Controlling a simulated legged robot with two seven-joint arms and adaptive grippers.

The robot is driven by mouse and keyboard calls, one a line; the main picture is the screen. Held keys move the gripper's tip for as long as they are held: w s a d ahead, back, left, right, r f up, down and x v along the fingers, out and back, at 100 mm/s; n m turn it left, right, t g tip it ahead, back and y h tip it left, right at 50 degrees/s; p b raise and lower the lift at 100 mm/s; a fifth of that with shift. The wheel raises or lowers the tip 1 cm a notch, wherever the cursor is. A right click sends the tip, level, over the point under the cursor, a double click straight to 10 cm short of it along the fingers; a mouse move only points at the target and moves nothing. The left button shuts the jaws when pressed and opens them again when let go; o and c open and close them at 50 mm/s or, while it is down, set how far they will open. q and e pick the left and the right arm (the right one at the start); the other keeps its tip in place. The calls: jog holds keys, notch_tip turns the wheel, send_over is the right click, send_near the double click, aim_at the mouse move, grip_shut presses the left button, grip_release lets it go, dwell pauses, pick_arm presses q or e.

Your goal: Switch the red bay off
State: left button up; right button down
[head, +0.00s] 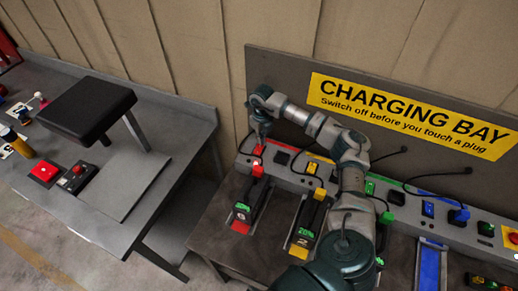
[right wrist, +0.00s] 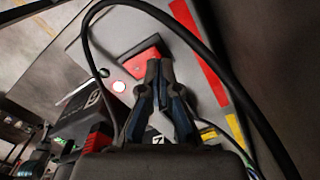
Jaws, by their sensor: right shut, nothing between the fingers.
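The red bay is at the left end of the charging strip (head: 322,183). A black battery with red ends (head: 246,204) sits in its slot, with a red plug (head: 257,170) at its back end. My right gripper (head: 260,138) is shut and empty, pointing down just above the red bay's part of the strip. In the right wrist view my closed fingertips (right wrist: 159,66) are beside a red switch (right wrist: 138,57) in a dark housing; I cannot tell whether they touch it. A round pale light with a red rim (right wrist: 119,87) is next to it. My left gripper is out of view.
A black cable (right wrist: 210,50) arcs close around the fingers. The yellow (head: 312,168), green and blue bays follow to the right. A charging sign (head: 410,115) stands behind. A grey table (head: 120,200) with a red button (head: 44,172) is at left.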

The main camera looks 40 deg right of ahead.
jog(key=shift+d+f, duration=0.1)
jog(key=shift+d, duration=0.2)
jog(key=shift+a, duration=0.2)
jog(key=shift+a+r, duration=0.25)
jog(key=shift+a, duration=0.3)
jog(key=shift+a+r, duration=0.1)
jog(key=shift+a, duration=0.2)
jog(key=shift+d+f, duration=0.65)
jog(key=shift+d, duration=0.2)
jog(key=shift+a+b, duration=0.3)
jog(key=shift+a, duration=0.4)
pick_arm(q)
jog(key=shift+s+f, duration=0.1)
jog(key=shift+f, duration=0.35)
pick_arm(e)
jog(key=shift+f, duration=0.1)
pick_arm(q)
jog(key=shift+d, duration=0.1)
pick_arm(e)
jog(key=shift+d+f, duration=0.1)
